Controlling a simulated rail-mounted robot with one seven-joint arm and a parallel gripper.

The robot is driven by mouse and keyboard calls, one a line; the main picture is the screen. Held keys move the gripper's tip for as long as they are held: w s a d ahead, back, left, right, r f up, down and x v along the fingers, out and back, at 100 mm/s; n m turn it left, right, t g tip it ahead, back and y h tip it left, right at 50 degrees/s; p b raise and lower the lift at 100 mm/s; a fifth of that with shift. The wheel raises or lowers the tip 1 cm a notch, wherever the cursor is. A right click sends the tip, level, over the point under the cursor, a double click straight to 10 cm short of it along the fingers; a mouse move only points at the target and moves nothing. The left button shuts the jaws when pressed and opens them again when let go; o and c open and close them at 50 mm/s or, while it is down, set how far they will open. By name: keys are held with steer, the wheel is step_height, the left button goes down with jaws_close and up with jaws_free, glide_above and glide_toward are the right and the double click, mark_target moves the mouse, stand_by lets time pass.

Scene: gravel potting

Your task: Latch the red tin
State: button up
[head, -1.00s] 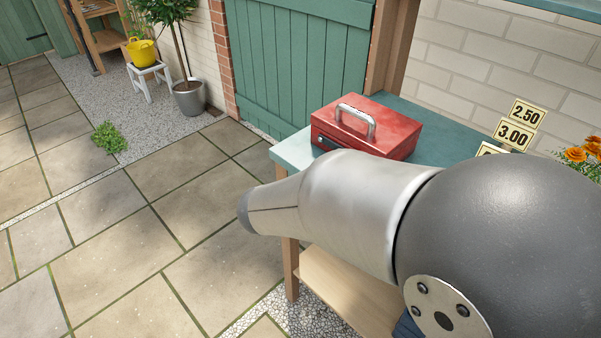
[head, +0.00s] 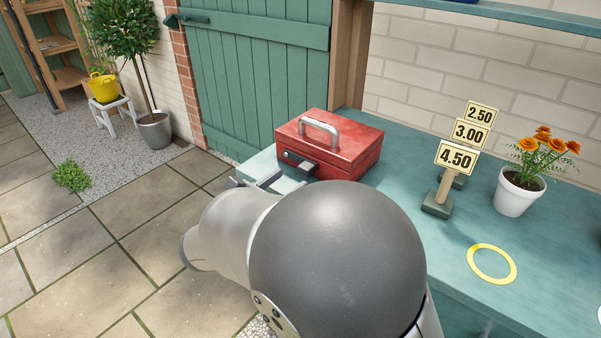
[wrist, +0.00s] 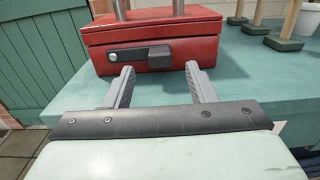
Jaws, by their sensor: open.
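The red tin (head: 345,150) stands on the left end of the teal bench, its lid down or nearly down, with a silver handle (head: 319,131) on top. In the wrist view the red tin (wrist: 190,46) shows its front with a dark latch (wrist: 158,57) and a round lock beside it. I cannot tell whether the latch is fastened. My gripper (wrist: 157,76) is open and empty, its two fingers pointing at the tin's front, one on each side of the latch and a little short of it. In the head view my arm hides most of the gripper.
Price signs (head: 456,157) stand right of the tin on the teal bench (head: 400,150). A potted orange flower (head: 517,195) and a yellow ring (head: 492,264) are farther right. A green door (head: 255,75) is behind at left. Paving lies left of the bench.

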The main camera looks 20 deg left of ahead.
mark_target(302, 170)
steer(key=shift+x, duration=2.75)
jaws_close()
steer(key=shift+r, duration=0.1)
